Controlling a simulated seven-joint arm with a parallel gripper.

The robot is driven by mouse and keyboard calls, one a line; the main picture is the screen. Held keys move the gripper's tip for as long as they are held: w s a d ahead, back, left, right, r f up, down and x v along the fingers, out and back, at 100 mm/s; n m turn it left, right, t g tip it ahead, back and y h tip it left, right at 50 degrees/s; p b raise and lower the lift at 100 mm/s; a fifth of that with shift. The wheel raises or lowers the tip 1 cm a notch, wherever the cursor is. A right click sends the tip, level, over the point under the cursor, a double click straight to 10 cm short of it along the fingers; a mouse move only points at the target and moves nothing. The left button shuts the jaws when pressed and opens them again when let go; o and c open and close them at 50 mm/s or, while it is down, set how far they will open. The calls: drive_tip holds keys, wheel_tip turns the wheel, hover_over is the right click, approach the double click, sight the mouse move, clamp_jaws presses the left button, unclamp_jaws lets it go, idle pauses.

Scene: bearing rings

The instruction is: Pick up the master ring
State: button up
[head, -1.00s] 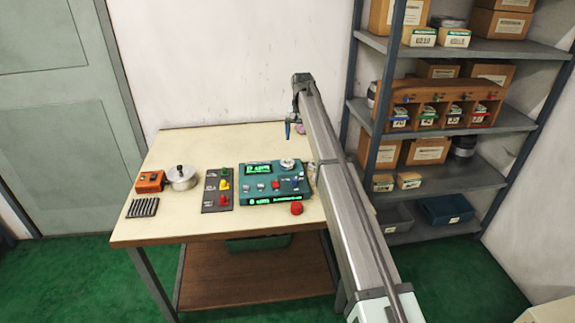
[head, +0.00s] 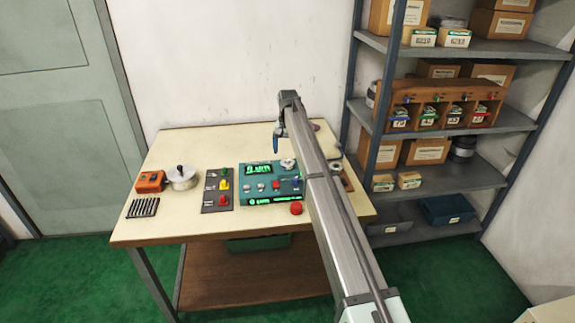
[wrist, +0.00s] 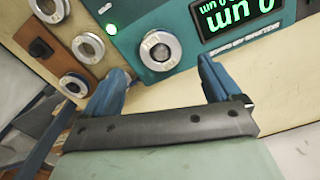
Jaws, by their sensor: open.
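A silver ring (wrist: 160,50) sits on the teal gauge box (wrist: 182,18) in the wrist view. It also shows at the top of the box in the head view (head: 288,164). No readable label tells which ring is the master. My gripper (wrist: 159,68) is open and empty, its blue fingers apart, with the gauge-box ring showing between and beyond the tips. In the head view my gripper (head: 280,137) hangs above the table's back part.
The gauge box has a lit green display (wrist: 240,20). A panel with coloured buttons (head: 217,190), a lidded metal pot (head: 182,177), an orange box (head: 150,181) and a red knob (head: 296,208) stand on the table (head: 150,231). Shelving (head: 455,182) rises to the right. The table's front strip is mostly clear.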

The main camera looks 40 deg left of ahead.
sight(288, 161)
drive_tip(key=shift+s+f, duration=0.1)
drive_tip(key=shift+f, duration=2.5)
drive_tip(key=shift+c, duration=0.4)
drive_tip(key=c, duration=1.3)
drive_tip(key=shift+o, duration=0.2)
drive_tip(key=shift+r, duration=0.15)
